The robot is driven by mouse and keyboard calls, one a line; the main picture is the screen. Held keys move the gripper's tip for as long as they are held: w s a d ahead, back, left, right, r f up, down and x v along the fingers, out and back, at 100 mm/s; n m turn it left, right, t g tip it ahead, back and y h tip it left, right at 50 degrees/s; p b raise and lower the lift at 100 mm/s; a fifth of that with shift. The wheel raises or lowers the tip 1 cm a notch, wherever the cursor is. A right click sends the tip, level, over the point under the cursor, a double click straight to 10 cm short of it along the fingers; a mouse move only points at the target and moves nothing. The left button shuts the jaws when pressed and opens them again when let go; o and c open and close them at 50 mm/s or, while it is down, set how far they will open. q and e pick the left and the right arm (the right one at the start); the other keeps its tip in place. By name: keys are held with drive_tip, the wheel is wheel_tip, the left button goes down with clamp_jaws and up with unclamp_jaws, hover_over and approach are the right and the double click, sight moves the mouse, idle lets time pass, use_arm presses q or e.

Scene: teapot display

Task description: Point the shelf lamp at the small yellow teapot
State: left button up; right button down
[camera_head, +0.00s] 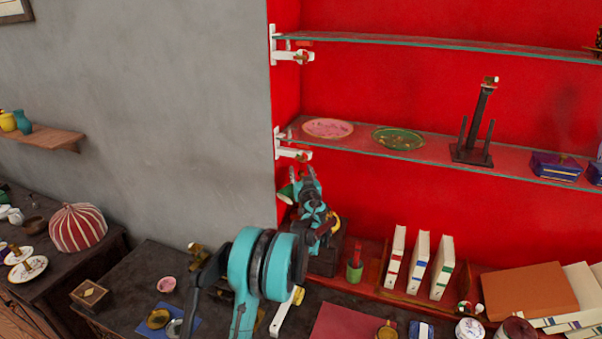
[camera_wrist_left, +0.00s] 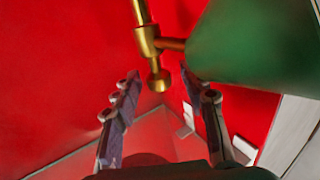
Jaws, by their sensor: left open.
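The shelf lamp's green shade (camera_head: 286,194) shows at the left edge of the red alcove, partly behind my left gripper (camera_head: 303,178). In the left wrist view the green shade (camera_wrist_left: 255,45) fills the upper right, beside a brass rod and joint (camera_wrist_left: 148,42) with a round knob. My left gripper (camera_wrist_left: 162,85) is open, its two fingers on either side of the knob, and it holds nothing. I cannot tell whether a finger touches the lamp. A small yellow-orange thing (camera_head: 334,221) peeks out beside my left arm; I cannot tell whether it is the teapot. My right gripper is not in view.
Glass shelves (camera_head: 430,155) above hold plates and a dark stand (camera_head: 474,125). White books (camera_head: 418,263) stand on the lower ledge, with a red-green cup (camera_head: 354,269) near my arm. Small items crowd the dark counter (camera_head: 130,275). A striped dome (camera_head: 78,228) stands at left.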

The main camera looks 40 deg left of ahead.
use_arm(q)
clamp_jaws()
drive_tip(key=shift+g, duration=0.3)
drive_tip(key=shift+d+n+g+y, duration=0.1)
drive_tip(key=shift+n+g+y, duration=1)
drive_tip(key=n+g+y, duration=0.2)
drive_tip(key=g, duration=0.1)
drive_tip(key=shift+w+n+g+b, duration=0.1)
drive_tip(key=shift+n+g+b, duration=0.2)
drive_tip(key=shift+n+g, duration=0.1)
drive_tip(key=n+g, duration=0.2)
drive_tip(key=g, duration=0.1)
drive_tip(key=shift+y+p, duration=0.35)
drive_tip(key=shift+y, duration=0.05)
drive_tip(key=shift+n+g+p, duration=0.4)
drive_tip(key=shift+n+g, duration=0.5)
drive_tip(key=shift+g, duration=0.5)
drive_tip(key=shift+n+g, duration=0.3)
drive_tip(key=shift+g, duration=0.2)
